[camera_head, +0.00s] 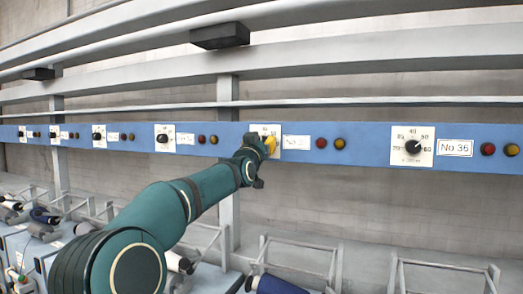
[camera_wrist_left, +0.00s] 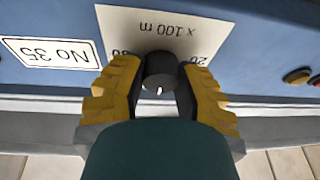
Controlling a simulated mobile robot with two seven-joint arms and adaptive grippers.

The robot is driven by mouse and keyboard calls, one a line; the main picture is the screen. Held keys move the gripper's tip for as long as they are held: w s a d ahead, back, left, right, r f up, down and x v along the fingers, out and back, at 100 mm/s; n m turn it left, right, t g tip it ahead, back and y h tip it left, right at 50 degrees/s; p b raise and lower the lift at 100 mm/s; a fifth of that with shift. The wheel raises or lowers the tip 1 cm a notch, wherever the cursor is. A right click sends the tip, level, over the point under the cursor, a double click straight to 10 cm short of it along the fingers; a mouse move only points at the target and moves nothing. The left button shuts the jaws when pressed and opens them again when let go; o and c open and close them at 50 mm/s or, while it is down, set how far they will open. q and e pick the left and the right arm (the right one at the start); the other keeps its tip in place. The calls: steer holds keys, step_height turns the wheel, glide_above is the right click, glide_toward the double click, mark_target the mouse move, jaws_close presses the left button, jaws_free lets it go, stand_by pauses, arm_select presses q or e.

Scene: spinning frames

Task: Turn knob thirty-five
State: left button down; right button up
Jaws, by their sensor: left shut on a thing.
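Knob thirty-five (camera_wrist_left: 160,70) is a black round knob on a white dial plate (camera_wrist_left: 125,30), seen upside down in the left wrist view. The label beside it (camera_wrist_left: 50,53) reads No 35. A short white mark on the knob points toward the bottom of that view. My left gripper (camera_wrist_left: 160,82) has its yellow fingers on both sides of the knob and is shut on it. In the head view my left gripper (camera_head: 268,143) is at the blue rail, hiding the knob and part of its dial plate. My right gripper is in neither view.
To the right, another black knob (camera_head: 412,147) has a label (camera_head: 455,148) that seems to read No 36. Red (camera_head: 321,143) and yellow (camera_head: 339,144) buttons sit between these dials. Several similar dials line the blue rail (camera_head: 370,147) leftward. Metal frames (camera_head: 300,250) stand below.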

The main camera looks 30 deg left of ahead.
arm_select(q)
steer(key=n, duration=0.1)
steer(key=n+y, duration=0.1)
steer(key=shift+d+r+n+p, duration=0.1)
steer(key=shift+r+n+p, duration=0.2)
steer(key=shift+p, duration=0.1)
steer(key=n+g+y+p, duration=0.1)
steer(key=n+p, duration=0.1)
steer(key=n, duration=0.1)
steer(key=n+y+p, duration=0.1)
steer(key=n+p, duration=0.2)
steer(key=shift+r+g, duration=0.2)
steer(key=shift+g, duration=0.2)
steer(key=shift+s+f+n+g+p, duration=0.15)
steer(key=shift+n+g+p, duration=0.25)
steer(key=shift+n+p, duration=1.05)
steer(key=shift+n+b, duration=0.3)
steer(key=shift+n, duration=0.05)
steer(key=c, duration=0.7)
jaws_free()
steer(key=shift+o, duration=0.6)
steer(key=shift+f, duration=0.15)
steer(key=shift+f, duration=0.1)
